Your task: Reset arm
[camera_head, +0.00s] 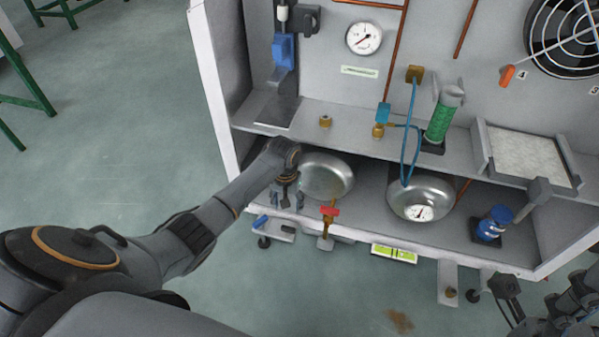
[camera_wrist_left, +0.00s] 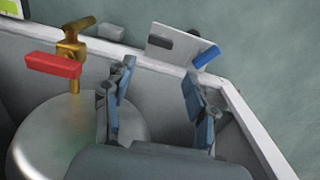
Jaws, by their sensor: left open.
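My left arm reaches in from the left in the head view. Its gripper (camera_head: 285,193) points down at the left end of the cabinet's lower shelf, just left of a round metal tank (camera_head: 326,176). In the left wrist view the two fingers (camera_wrist_left: 155,85) are apart with nothing between them. The tank (camera_wrist_left: 45,140) and a brass valve with a red handle (camera_wrist_left: 55,66) lie to their left there. Dark parts of my right arm (camera_head: 572,305) show at the lower right edge of the head view; its jaws cannot be made out.
The cabinet's front edge (camera_head: 350,228) runs below the shelf. A second tank with a gauge (camera_head: 420,196) and a blue item (camera_head: 493,222) stand farther right. A green cylinder (camera_head: 443,115) stands on the upper shelf. Open floor (camera_head: 120,130) lies left of the cabinet.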

